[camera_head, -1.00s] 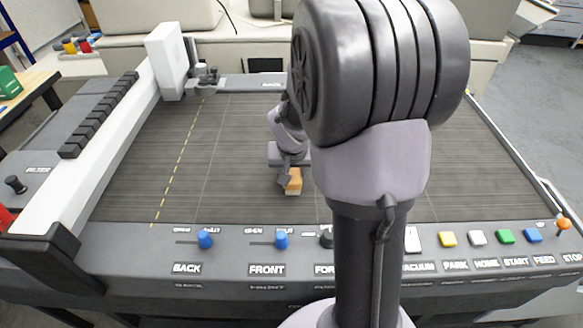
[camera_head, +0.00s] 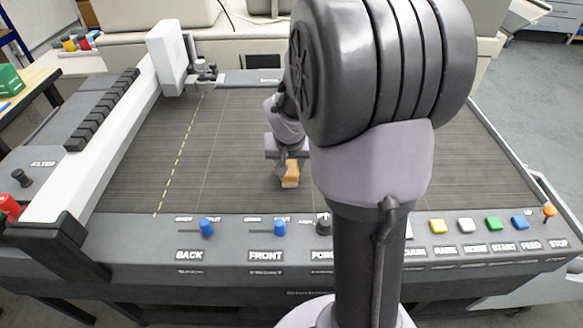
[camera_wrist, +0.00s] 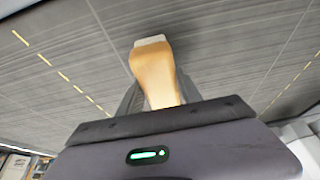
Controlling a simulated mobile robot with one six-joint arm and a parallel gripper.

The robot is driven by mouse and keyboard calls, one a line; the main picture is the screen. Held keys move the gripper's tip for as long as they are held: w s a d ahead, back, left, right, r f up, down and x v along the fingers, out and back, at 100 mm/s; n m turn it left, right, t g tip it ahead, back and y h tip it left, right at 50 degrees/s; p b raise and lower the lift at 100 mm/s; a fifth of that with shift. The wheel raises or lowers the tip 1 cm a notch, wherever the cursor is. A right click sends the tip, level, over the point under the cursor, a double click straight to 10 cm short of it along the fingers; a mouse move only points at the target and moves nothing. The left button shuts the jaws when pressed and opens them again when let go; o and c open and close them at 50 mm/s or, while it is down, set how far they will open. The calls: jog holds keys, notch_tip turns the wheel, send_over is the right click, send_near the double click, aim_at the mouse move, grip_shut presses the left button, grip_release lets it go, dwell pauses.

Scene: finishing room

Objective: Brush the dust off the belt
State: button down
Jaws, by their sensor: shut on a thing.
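The belt (camera_head: 240,180) is a wide dark grey ribbed bed with a dashed yellow line down its left side. My gripper (camera_head: 284,169) is shut on a brush with an orange-tan wooden handle (camera_head: 291,172) and a pale bristle end. In the wrist view the brush (camera_wrist: 154,72) points away from my gripper (camera_wrist: 150,98), its pale end against or just above the belt (camera_wrist: 215,40); I cannot tell if it touches. No distinct dust shows on the belt in either view. My arm hides part of the belt's right middle.
A control panel with blue FRONT (camera_head: 280,228) and BACK (camera_head: 206,228) knobs and coloured buttons (camera_head: 494,223) runs along the front edge. A white gantry beam (camera_head: 110,140) with a cutting head (camera_head: 203,72) stands at the left. The belt's left part is clear.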

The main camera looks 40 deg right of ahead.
jog(key=shift+r+p, duration=1.95)
jog(key=shift+r, duration=0.9)
